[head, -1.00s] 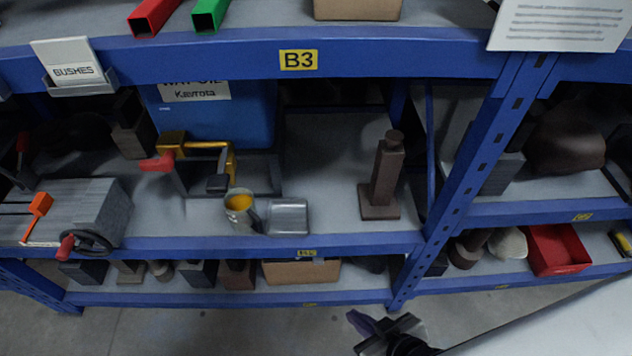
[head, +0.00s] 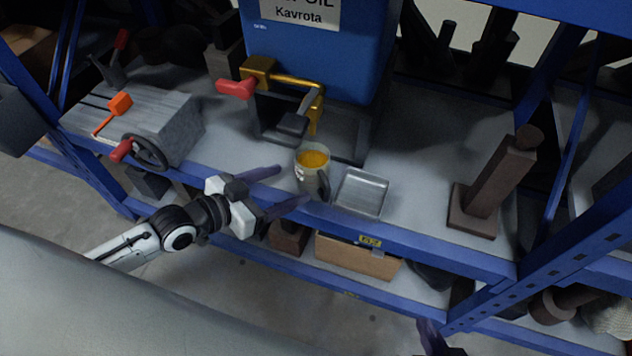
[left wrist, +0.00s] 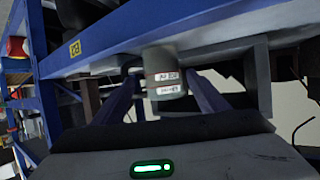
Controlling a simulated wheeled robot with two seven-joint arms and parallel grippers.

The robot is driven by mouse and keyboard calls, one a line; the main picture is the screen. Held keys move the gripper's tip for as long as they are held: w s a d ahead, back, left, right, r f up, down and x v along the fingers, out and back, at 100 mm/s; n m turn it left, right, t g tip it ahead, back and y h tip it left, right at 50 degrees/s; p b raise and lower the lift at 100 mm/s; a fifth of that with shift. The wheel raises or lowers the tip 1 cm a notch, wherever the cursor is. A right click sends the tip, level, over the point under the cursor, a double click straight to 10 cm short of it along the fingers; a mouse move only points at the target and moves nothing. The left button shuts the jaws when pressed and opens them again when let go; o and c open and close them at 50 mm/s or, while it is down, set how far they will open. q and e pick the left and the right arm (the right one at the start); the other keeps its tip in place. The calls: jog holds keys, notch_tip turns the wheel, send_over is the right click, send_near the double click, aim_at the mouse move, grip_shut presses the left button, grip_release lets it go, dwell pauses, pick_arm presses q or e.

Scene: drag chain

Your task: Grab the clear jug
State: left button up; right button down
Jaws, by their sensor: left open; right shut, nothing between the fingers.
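The clear jug (head: 311,177) holds amber liquid and stands upright near the shelf's front edge, below the gold tap of a blue oil tank (head: 320,50). Its dark handle faces front right. My left gripper (head: 292,183) is open, reaching over the shelf edge from the left, with its purple fingertips just short of or beside the jug. In the left wrist view the jug (left wrist: 165,73) shows red-and-white labels and appears in the gap between the two fingers. My right gripper (head: 434,338) is shut and empty, partly cut off at the bottom edge.
A square metal tray (head: 362,192) is right beside the jug. A grey vise-like block with a handwheel (head: 145,130) stands to the left. A brown post on a base (head: 495,185) stands to the right, with bare shelf between. The blue front beam (head: 400,236) runs below.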

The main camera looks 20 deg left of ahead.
aim_at(300, 178)
pick_arm(q)
jog(key=x, duration=0.3)
jog(key=shift+w, duration=0.15)
jog(key=x, duration=0.1)
jog(key=b+x, duration=0.1)
jog(key=x, duration=0.1)
jog(key=b+x, duration=0.1)
jog(key=x, duration=0.1)
jog(key=shift+w+d+r, duration=0.1)
jog(key=shift+w+r, duration=0.1)
jog(key=shift+w, duration=0.05)
jog(key=c, duration=1)
jog(key=shift+r, duration=0.1)
jog(key=shift+c, duration=0.5)
jog(key=shift+r, duration=0.1)
